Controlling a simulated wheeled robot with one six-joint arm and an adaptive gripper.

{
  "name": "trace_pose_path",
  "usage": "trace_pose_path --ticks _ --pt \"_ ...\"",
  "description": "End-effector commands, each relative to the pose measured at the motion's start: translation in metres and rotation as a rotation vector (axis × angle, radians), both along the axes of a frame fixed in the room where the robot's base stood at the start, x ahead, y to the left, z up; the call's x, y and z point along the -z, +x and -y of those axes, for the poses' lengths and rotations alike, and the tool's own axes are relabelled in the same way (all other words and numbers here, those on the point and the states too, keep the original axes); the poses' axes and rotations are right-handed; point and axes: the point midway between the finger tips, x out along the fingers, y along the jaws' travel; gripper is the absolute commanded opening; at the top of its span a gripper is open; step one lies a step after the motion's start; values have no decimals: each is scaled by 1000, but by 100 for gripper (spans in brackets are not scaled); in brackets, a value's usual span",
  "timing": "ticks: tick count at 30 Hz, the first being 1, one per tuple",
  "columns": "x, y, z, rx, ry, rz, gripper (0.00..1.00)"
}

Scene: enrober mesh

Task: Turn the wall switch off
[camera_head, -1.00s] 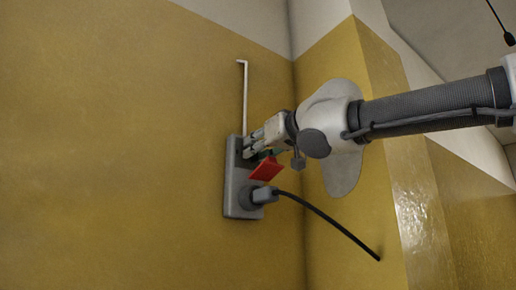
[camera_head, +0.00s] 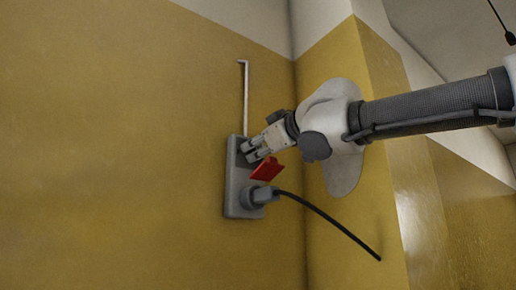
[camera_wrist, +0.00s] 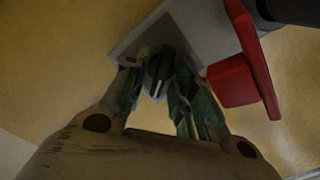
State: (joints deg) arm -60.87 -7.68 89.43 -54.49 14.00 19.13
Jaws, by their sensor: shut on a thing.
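The wall switch is a grey plate (camera_head: 232,190) on the yellow wall, with a dark rotary knob (camera_wrist: 160,66) on its upper part. In the head view the knob is mostly hidden behind my gripper (camera_head: 250,153). In the wrist view my gripper (camera_wrist: 158,84) has its fingers on both sides of the knob, shut on it. A red flap (camera_head: 266,169) sticks out just below the fingers, and in the wrist view it is close on the right. The knob's pointer mark cannot be read clearly.
A thin white conduit (camera_head: 245,95) runs up from the plate. A wall corner stands close on the right. The wall on the left is clear.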

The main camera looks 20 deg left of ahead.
Motion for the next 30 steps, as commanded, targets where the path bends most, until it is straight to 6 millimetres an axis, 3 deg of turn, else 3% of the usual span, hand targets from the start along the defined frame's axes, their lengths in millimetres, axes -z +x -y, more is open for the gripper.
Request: trace_pose_path --ticks 19,20,30 --pt "1 0 0 -1 -39 45 3" --pt "1 0 0 -1 -39 45 31" --pt "-1 0 0 0 -38 45 32"
